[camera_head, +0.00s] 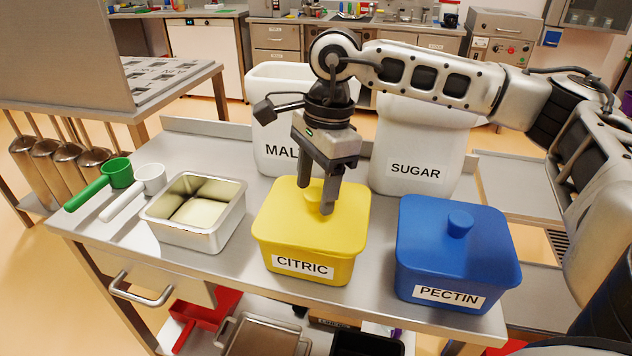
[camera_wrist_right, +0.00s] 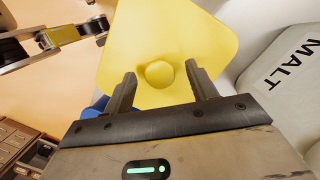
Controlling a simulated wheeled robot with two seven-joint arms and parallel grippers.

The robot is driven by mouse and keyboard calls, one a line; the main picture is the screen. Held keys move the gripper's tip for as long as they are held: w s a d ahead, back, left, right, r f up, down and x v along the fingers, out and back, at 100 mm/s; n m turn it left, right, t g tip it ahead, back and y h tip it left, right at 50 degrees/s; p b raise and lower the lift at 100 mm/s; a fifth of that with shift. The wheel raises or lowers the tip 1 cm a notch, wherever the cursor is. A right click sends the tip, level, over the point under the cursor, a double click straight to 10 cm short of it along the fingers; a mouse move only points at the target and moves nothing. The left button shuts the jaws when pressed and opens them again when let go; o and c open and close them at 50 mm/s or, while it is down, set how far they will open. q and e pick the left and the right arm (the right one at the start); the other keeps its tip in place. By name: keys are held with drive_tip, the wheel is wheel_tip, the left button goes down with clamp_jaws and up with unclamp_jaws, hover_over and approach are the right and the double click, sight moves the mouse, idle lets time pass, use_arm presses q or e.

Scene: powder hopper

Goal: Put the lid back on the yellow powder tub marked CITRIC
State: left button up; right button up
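The yellow tub marked CITRIC (camera_head: 304,268) stands at the front middle of the steel table. Its yellow lid (camera_head: 346,205) lies over its top and looks level; I cannot tell whether it is fully seated. The lid's round knob shows in the right wrist view (camera_wrist_right: 159,74). My right gripper (camera_head: 316,198) points down over the lid, its two fingers on either side of the knob. In the wrist view my right gripper (camera_wrist_right: 160,82) is open, with a gap between each finger and the knob. My left gripper is not in the head view.
A blue lidded tub marked PECTIN (camera_head: 458,258) stands to the right. White bins marked MALT (camera_head: 270,130) and SUGAR (camera_head: 415,150) stand behind. To the left are an open metal tin (camera_head: 194,238), a white scoop (camera_head: 150,179) and a green scoop (camera_head: 116,173).

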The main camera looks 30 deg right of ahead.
drive_tip(key=shift+r, duration=0.25)
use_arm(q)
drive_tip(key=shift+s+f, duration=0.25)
use_arm(e)
wheel_tip(320, 180, up, 15)
drive_tip(key=d, duration=0.2)
drive_tip(key=shift+s+d+r, duration=0.15)
drive_tip(key=shift+d, duration=0.05)
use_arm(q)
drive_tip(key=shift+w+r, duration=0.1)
